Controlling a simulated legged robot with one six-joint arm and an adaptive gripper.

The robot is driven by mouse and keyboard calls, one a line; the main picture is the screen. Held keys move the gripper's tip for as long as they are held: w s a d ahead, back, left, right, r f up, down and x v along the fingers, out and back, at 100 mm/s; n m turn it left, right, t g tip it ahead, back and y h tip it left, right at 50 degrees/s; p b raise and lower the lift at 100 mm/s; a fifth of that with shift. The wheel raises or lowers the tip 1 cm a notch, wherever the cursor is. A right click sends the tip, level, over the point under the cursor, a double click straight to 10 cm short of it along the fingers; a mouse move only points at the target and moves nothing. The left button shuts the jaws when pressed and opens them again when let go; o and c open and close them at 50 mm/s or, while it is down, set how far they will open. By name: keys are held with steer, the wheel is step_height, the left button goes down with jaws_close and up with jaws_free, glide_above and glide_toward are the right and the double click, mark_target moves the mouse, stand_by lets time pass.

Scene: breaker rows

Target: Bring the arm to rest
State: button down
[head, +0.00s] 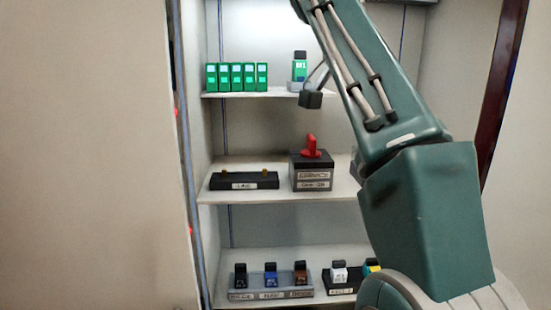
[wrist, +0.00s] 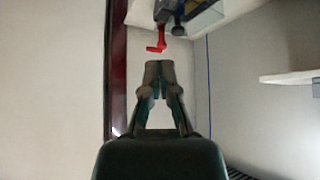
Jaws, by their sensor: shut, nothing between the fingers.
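My gripper (wrist: 160,68) shows in the wrist view with its two fingers brought together and nothing between them. The fingertips point toward a red hooked handle (wrist: 158,46), apart from it as far as the view shows. In the head view my green arm crosses the right side in front of the shelves. I cannot make out my gripper for sure in the head view.
The cabinet has an upper shelf (head: 220,94) with green breakers (head: 236,77), a middle shelf (head: 225,196) with a red-handled switch box (head: 311,172) and a black rail (head: 244,181), and a lower shelf with labelled blocks (head: 271,281). Cabinet walls stand close on both sides.

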steer(key=s+f+n+y, duration=0.2)
steer(key=s+f, duration=0.5)
steer(key=f, duration=0.4)
steer(key=s+d+f+n+y, duration=0.1)
steer(key=s+f+n, duration=0.4)
steer(key=f, duration=0.7)
steer(key=s+f+n+t+y, duration=0.1)
steer(key=s+f+n+y, duration=0.2)
steer(key=s+f, duration=0.6)
step_height(320, 180, down, 3)
steer(key=shift+s+d+f+n, duration=0.1)
steer(key=shift+s+d+n, duration=0.1)
steer(key=shift+d+n, duration=0.2)
steer(key=shift+a, duration=0.1)
